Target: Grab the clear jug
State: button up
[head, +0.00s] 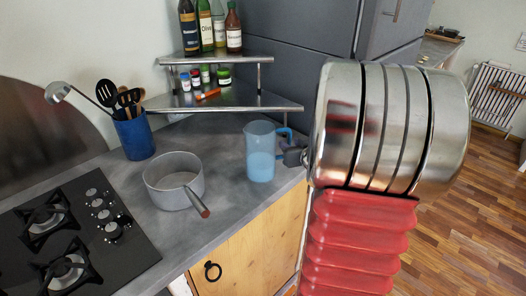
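The clear jug (260,153) is a bluish see-through pitcher with a blue handle on its right side. It stands upright on the grey counter near its right corner. A small dark part of my gripper (291,156) shows at the jug's right side, by the handle. My large metal and red arm hides most of what lies behind it on the right. The fingertips are too small and too covered to tell whether they are open or shut, or whether they touch the handle.
A grey saucepan (174,181) with a reddish handle stands left of the jug. A blue utensil holder (134,136) and a black hob (72,232) are further left. A metal corner shelf (222,99) with bottles and small jars rises behind the jug. Bare counter lies between saucepan and jug.

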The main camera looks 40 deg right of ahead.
jog(key=shift+x, duration=1.35)
jog(key=shift+c, duration=0.6)
grip_shut()
